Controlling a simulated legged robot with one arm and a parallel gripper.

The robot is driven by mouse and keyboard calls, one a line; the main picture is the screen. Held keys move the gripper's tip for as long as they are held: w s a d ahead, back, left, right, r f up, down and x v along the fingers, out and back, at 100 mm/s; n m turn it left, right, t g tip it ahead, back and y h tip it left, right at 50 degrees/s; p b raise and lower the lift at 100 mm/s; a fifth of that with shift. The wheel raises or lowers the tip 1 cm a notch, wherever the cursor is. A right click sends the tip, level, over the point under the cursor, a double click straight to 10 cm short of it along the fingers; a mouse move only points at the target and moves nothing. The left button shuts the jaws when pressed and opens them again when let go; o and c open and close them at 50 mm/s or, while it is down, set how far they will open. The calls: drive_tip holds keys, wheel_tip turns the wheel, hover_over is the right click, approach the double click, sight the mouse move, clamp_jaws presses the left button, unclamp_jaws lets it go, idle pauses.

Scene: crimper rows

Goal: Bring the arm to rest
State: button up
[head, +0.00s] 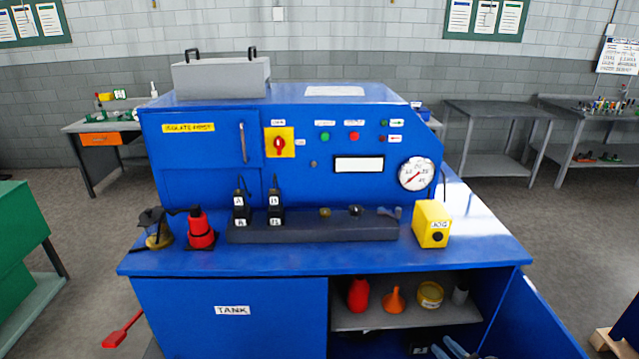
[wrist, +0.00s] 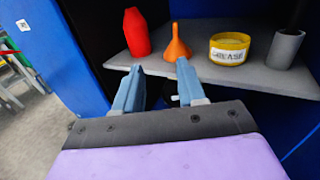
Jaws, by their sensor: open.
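My gripper (wrist: 160,68) is open in the wrist view, with its two blue fingers apart and nothing held between them. The fingers point into the open cupboard of the blue bench and overlap the front edge of its grey shelf (wrist: 215,73). I cannot tell whether they touch it. In the head view, light-blue parts that look like my fingers show at the bottom edge, below the shelf. Most of the arm is out of view.
The shelf holds a red bottle (head: 358,294), an orange funnel (head: 394,300), a yellow grease tin (head: 430,294) and a grey cylinder (head: 460,291). The cupboard door (head: 540,325) stands open at right. A yellow box (head: 432,224) sits on the blue bench top (head: 300,262).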

drive_tip(key=s+a+r+n+g+y, duration=0.1)
drive_tip(key=a+r+n+g+y, duration=0.8)
drive_tip(key=a+r, duration=0.75)
drive_tip(key=s+a+r+n+g+h, duration=0.3)
drive_tip(key=s+a+r+n+g, duration=0.5)
drive_tip(key=s+a, duration=0.4)
drive_tip(key=s+a+r+n+g+h, duration=0.1)
drive_tip(key=s+a+n+g+h, duration=0.2)
drive_tip(key=s, duration=0.4)
drive_tip(key=s+a+r+n+h, duration=0.1)
drive_tip(key=s+r+n+h, duration=0.15)
drive_tip(key=s+n, duration=0.35)
drive_tip(key=s+d+r+n+t+h, duration=0.1)
drive_tip(key=s+d+n+h, duration=0.3)
drive_tip(key=s+d+h, duration=0.5)
drive_tip(key=s+d+t, duration=0.1)
drive_tip(key=s, duration=0.3)
drive_tip(key=shift+s+d, duration=0.25)
drive_tip(key=shift+d, duration=0.05)
drive_tip(key=shift+s+r, duration=0.1)
